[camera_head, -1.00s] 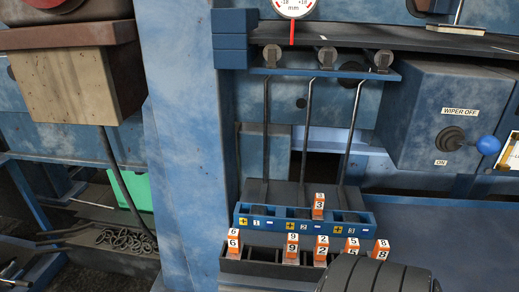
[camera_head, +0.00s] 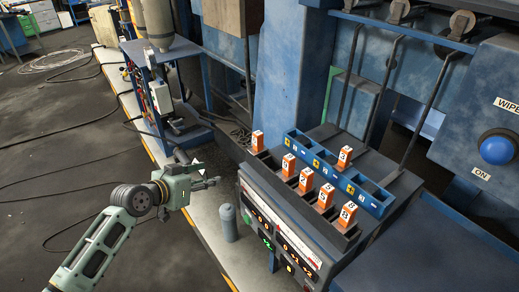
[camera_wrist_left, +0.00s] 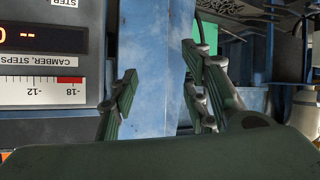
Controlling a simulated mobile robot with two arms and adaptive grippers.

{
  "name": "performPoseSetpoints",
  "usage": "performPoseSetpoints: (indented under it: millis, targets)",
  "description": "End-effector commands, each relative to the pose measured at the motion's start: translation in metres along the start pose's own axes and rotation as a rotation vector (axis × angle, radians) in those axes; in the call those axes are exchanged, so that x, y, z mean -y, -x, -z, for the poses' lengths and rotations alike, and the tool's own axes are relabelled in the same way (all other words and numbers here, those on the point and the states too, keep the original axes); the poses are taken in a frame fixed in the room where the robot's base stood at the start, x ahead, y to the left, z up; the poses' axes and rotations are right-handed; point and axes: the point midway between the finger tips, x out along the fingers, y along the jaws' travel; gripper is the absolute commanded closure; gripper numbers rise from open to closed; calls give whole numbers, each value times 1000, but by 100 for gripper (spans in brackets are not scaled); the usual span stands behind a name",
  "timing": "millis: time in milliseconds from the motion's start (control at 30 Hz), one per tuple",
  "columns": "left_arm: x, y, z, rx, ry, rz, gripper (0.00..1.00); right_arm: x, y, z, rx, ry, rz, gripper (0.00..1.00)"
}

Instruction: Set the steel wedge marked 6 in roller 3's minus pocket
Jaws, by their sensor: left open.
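Several orange-and-white numbered wedges stand in a dark tray (camera_head: 283,183) in the head view. The leftmost wedge (camera_head: 257,141) read 6 in the earlier frame; its number is too small now. A blue pocket rack (camera_head: 336,180) lies behind the tray, with another wedge (camera_head: 345,157) standing near its middle. Roller 3's pockets are at the rack's right end (camera_head: 376,203); their signs are unclear now. My left gripper (camera_head: 207,173) is open and empty, left of the tray and apart from the wedges. Its spread fingers (camera_wrist_left: 160,90) show in the left wrist view. My right gripper is out of view.
A control panel with lit digits (camera_head: 280,240) stands below the tray. A grey bottle (camera_head: 228,222) stands on the ledge near my left gripper. A blue column (camera_head: 285,75) rises behind. A blue wiper knob (camera_head: 497,148) is at right.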

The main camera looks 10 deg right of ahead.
Motion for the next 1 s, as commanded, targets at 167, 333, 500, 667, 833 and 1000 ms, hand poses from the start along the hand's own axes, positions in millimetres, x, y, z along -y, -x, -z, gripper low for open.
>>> performPoseSetpoints:
  millis: [167, 333, 500, 667, 833, 1000]
  targets:
    - [-79, 42, 108, -60, -189, -195, 57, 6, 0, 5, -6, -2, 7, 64]
    - [-123, 68, 137, -63, -280, -296, 57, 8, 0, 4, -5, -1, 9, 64]
    - [-138, 63, 144, -61, -299, -322, 57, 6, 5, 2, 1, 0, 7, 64]
    - [-142, 46, 144, -62, -297, -320, 57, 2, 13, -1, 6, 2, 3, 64]
    - [-148, 23, 146, -62, -295, -319, 57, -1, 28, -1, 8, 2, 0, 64]
    - [-153, 3, 144, -64, -296, -319, 57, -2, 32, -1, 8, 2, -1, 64]
